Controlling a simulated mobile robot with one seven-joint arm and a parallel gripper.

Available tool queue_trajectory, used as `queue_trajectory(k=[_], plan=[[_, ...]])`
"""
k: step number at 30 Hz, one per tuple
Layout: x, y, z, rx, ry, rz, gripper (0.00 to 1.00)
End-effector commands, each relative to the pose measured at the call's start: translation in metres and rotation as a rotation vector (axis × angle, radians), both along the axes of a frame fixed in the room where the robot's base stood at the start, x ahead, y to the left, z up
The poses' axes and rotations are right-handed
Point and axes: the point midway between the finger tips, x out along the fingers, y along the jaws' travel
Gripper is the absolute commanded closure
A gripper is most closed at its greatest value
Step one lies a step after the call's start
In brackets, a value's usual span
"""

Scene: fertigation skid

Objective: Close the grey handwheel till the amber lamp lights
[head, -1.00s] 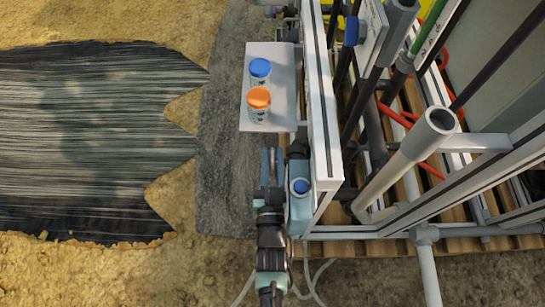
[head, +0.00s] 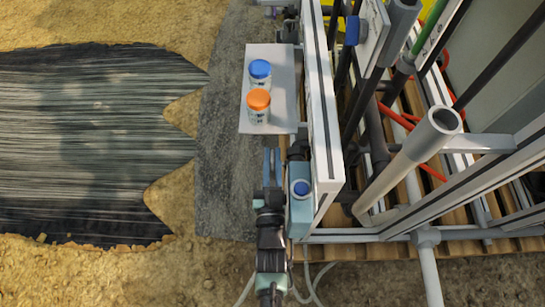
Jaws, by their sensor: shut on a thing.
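My gripper (head: 272,163) points up the picture, beside the left face of the skid frame. Its two blue-grey fingers are close together, shut on what I take to be the grey handwheel. The handwheel itself is hidden or too small to make out at the fingers. I cannot make out an amber lamp in this view. A teal box with a round blue top (head: 300,188) is just right of my gripper; whether it belongs to the skid or my arm I cannot tell.
A pale shelf (head: 283,80) beyond my gripper holds a blue-lidded jar (head: 260,72) and an orange-lidded jar (head: 258,106). The white frame post (head: 322,110) and a thick grey pipe (head: 410,155) stand to the right. The ground on the left (head: 225,170) is free of equipment.

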Motion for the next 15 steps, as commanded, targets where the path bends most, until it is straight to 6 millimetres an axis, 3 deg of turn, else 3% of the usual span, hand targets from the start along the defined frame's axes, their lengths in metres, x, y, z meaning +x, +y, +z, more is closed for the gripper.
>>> queue_trajectory(k=[15], plan=[[-0.0087,0.0,-0.0136,0.0,-0.313,0.0,1.0]])
